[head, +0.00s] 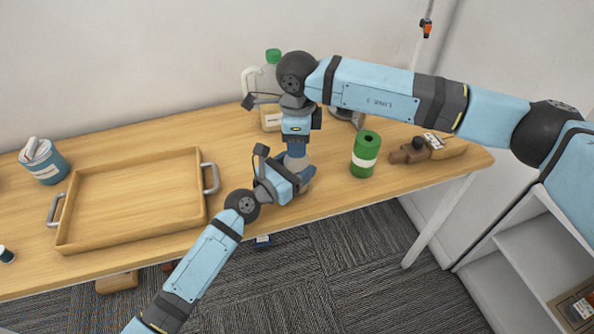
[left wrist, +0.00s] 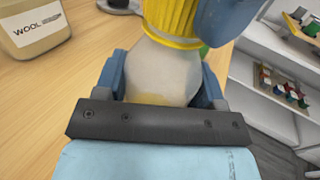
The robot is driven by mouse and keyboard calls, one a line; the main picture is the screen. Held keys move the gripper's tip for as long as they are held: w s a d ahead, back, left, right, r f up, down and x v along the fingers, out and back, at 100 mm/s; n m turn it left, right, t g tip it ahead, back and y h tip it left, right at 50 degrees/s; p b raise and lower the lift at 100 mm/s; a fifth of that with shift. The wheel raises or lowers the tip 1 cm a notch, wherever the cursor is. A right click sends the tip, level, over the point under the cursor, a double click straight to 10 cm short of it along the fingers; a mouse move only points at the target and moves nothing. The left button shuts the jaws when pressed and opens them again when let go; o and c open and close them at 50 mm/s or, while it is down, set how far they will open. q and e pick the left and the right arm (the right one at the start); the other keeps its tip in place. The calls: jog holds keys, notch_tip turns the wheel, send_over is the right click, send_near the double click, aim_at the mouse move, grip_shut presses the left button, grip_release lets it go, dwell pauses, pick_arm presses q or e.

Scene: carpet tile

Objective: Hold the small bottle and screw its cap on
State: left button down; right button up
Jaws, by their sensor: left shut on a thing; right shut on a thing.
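The small bottle (left wrist: 163,72) is pale grey with a narrowing shoulder and fills the space between my left gripper's fingers (left wrist: 163,88). My left gripper (head: 298,177) is shut on it above the table's front part. A yellow ribbed cap (left wrist: 172,22) sits at the top of the bottle in the left wrist view. My right gripper (head: 297,150) points down from above and is shut on the cap; one blue finger (left wrist: 228,15) shows beside it. The cap and bottle look in line, but I cannot tell how far the threads are engaged. The head view mostly hides the cap.
A wooden tray (head: 203,207) with grey handles lies on the left. A green roll-like can (head: 366,154) stands close right of my grippers. A jug with a green cap (head: 273,56) and a container labelled WOOL (left wrist: 35,30) stand behind. Brown tools (head: 420,150) lie at the right.

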jog(key=m, duration=0.8)
jog(key=shift+m, duration=0.4)
jog(key=m, duration=1.2)
jog(key=shift+f+m, duration=0.1)
jog(key=shift+m, duration=0.3)
jog(key=m, duration=0.5)
jog(key=o, duration=1)
